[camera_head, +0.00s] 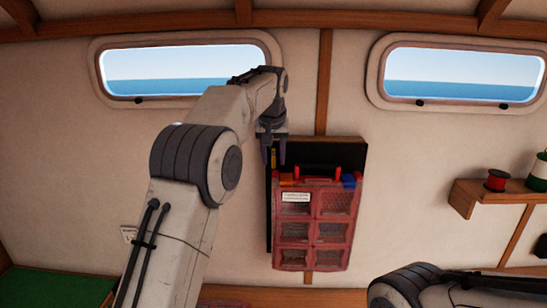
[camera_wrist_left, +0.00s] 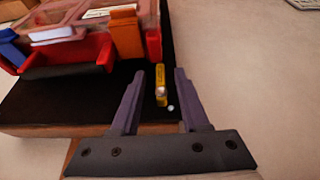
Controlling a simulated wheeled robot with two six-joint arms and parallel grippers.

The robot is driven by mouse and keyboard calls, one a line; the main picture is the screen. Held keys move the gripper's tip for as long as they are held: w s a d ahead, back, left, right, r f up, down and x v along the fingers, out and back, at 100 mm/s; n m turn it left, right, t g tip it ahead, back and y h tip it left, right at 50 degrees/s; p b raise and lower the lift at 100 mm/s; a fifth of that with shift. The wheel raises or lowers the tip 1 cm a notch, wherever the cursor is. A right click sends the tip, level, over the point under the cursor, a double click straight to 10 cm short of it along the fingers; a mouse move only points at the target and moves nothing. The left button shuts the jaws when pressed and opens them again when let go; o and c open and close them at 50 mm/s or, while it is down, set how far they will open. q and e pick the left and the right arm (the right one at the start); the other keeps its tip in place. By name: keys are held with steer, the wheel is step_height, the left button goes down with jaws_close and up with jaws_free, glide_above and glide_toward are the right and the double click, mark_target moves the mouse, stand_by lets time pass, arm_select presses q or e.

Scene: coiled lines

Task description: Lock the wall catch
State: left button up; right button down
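A red case (camera_head: 316,215) with clear compartments hangs upright on a black backboard (camera_head: 335,153) on the wall. A small yellow catch (camera_wrist_left: 161,82) with a pale round knob sits on the backboard, beside the case's orange latch (camera_wrist_left: 127,33). In the head view the catch is mostly hidden by my left gripper (camera_head: 274,156), at the backboard's upper left corner. In the left wrist view my left gripper (camera_wrist_left: 160,74) is open, with the catch showing between its fingers; neither finger clearly touches it. My right gripper is out of view.
A wooden shelf (camera_head: 492,193) with spools is to the right. Two windows (camera_head: 185,71) are above. The wall left of the backboard is mostly clear.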

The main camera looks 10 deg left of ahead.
arm_select(q)
steer(key=shift+r, duration=0.15)
steer(key=shift+s+r, duration=0.15)
steer(key=shift+r, duration=0.15)
steer(key=v, duration=0.9)
steer(key=shift+r, duration=0.25)
steer(key=shift+s, duration=0.1)
steer(key=s+d+f+m+g+h+b, duration=0.1)
steer(key=s+d+f+m+b, duration=0.3)
steer(key=s+d+f, duration=0.55)
steer(key=s+d+f+m+g+h+b, duration=0.15)
steer(key=s+d+f+b, duration=0.45)
steer(key=f, duration=0.6)
steer(key=s+a+f+m+g+b, duration=0.2)
steer(key=s+f+b, duration=0.7)
steer(key=s+f, duration=1.4)
steer(key=shift+s+a+f+m+y, duration=0.35)
steer(key=shift+s+a+m, duration=0.5)
steer(key=shift+m, duration=0.3)
steer(key=shift+d, duration=0.1)
